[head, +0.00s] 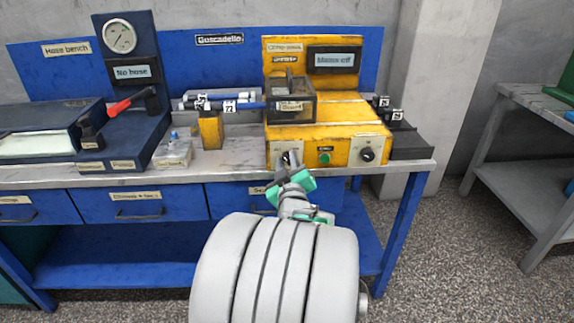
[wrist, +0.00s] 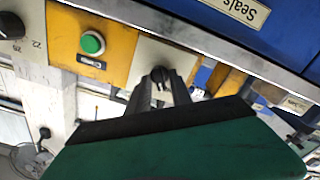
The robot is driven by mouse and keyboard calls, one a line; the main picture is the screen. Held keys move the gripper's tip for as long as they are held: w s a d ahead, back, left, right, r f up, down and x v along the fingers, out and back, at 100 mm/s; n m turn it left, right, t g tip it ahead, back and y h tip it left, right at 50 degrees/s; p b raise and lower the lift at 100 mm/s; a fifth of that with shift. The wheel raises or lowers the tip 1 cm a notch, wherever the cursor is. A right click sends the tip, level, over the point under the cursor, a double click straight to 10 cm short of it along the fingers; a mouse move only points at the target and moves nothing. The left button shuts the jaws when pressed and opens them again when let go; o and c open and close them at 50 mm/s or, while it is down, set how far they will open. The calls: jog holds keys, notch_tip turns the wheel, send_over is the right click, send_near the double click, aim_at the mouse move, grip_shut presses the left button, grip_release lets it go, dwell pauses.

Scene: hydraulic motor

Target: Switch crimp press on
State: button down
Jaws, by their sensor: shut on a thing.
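The yellow crimp press (head: 340,112) stands on the bench, and its display (head: 335,60) reads "Mains off". Its front has a green button (head: 324,157) in the middle and a black dial (head: 368,154) on the right. At the front left is a dark rotary switch on a pale plate; the wrist view shows this switch (wrist: 160,75) between my fingertips. My gripper (head: 290,163) is shut on the switch, and its fingers (wrist: 161,92) partly hide it. The wrist view is turned over and also shows the green button (wrist: 92,42).
A clear guarded box (head: 289,100) sits on the press, with a hose assembly (head: 225,105) to its left. A yellow block (head: 211,130) and small tray (head: 173,153) stand left of the press. Blue drawers (head: 122,207) lie below the bench edge. A grey table (head: 525,125) stands right.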

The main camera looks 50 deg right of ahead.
jog(key=m+b, duration=0.1)
jog(key=m, duration=0.3)
jog(key=shift+f, duration=0.1)
jog(key=m+b, duration=0.1)
jog(key=m, duration=0.3)
jog(key=shift+s, duration=0.1)
jog(key=m, duration=0.3)
jog(key=shift+d+m+b, duration=0.1)
jog(key=shift+m+b, duration=0.25)
jog(key=shift+m, duration=1.85)
jog(key=c, duration=1.5)
grip_release()
jog(key=shift+s, duration=0.1)
jog(key=shift+o, duration=0.2)
